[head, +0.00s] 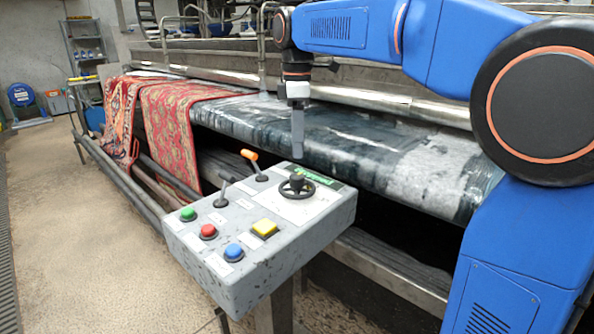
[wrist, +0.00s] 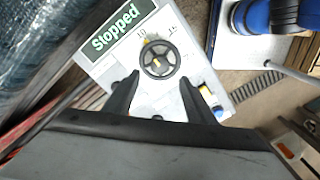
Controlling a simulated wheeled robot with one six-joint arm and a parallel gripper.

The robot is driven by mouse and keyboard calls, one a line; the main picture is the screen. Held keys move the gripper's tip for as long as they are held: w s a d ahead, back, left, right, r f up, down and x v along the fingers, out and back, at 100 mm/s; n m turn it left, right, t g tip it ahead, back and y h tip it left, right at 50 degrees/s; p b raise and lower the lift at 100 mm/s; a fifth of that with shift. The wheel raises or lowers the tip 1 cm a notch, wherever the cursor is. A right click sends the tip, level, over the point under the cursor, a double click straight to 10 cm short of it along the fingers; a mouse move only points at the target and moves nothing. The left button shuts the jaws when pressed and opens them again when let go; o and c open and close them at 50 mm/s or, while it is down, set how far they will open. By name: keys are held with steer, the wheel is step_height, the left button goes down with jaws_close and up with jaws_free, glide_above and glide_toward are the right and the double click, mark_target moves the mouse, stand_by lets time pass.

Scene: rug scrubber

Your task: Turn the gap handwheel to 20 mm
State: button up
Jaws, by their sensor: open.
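The gap handwheel (head: 297,187) is a small black spoked wheel on the top right of the grey control box (head: 300,238). In the wrist view the handwheel (wrist: 159,59) lies just beyond and between my fingertips, with a yellow mark at its hub and another at its upper left rim. Scale numbers beside it are too small to read surely. My gripper (head: 298,150) is above the handwheel, pointing down. In the wrist view my gripper (wrist: 158,88) has its two dark fingers apart with nothing between them; they appear clear of the wheel.
A green display (wrist: 123,32) reads "Stopped". Behind are wet rollers and a red rug (head: 185,130).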

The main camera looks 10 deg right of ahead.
mark_target(297, 175)
step_height(297, 175, down, 9)
steer(key=shift+r, duration=0.2)
stand_by(0.3)
steer(key=c, duration=1.1)
